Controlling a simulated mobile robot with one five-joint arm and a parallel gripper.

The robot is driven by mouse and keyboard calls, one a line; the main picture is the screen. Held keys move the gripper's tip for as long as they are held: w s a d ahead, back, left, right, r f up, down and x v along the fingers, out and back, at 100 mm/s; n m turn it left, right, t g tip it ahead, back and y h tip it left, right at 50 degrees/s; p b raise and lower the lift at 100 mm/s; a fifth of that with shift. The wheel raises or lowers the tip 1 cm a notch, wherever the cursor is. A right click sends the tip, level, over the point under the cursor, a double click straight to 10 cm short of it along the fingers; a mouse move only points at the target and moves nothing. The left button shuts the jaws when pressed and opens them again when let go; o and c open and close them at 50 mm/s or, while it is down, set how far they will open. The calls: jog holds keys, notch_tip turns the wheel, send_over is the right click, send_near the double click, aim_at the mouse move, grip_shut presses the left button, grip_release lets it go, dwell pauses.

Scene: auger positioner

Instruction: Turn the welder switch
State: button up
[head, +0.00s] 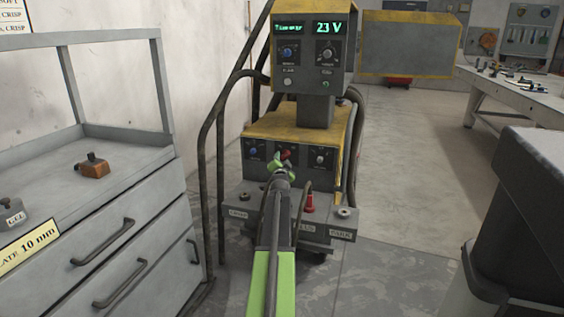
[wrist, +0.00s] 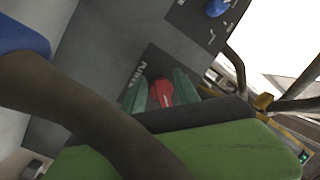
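The welder (head: 298,128) stands in the middle of the head view, with a lit display reading 23 V. Contact between the fingers and the switch cannot be made out.
A blue knob (head: 253,153) and another dial (head: 320,155) flank the switch. A red-topped part (head: 309,202) stands on the lower shelf. A grey drawer cabinet (head: 110,240) is at left, a dark bin (head: 530,210) at right. Hoses run along the welder's sides.

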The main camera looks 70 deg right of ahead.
grip_shut()
dwell(0.5)
jog(key=n+p, duration=0.1)
jog(key=n, duration=0.1)
jog(key=s+n+g+y+p, duration=0.1)
jog(key=n+p, duration=0.1)
jog(key=n, duration=0.1)
jog(key=n+g+p, duration=0.1)
jog(key=n, duration=0.2)
jog(key=shift+s+y+p, duration=0.15)
jog(key=shift+y+p, duration=0.15)
jog(key=shift+p, duration=0.05)
jog(key=shift+s+r+n+g+y+p, duration=0.15)
jog(key=shift+n+g+p, duration=0.3)
jog(key=shift+n, duration=0.7)
jog(key=shift+s+r+n+g+y+p, duration=0.15)
jog(key=shift+n+g+p, duration=0.3)
jog(key=shift+n, duration=0.65)
jog(key=shift+s+n+g+p, duration=0.25)
jog(key=shift+n+g, duration=0.35)
jog(key=shift+n, duration=0.55)
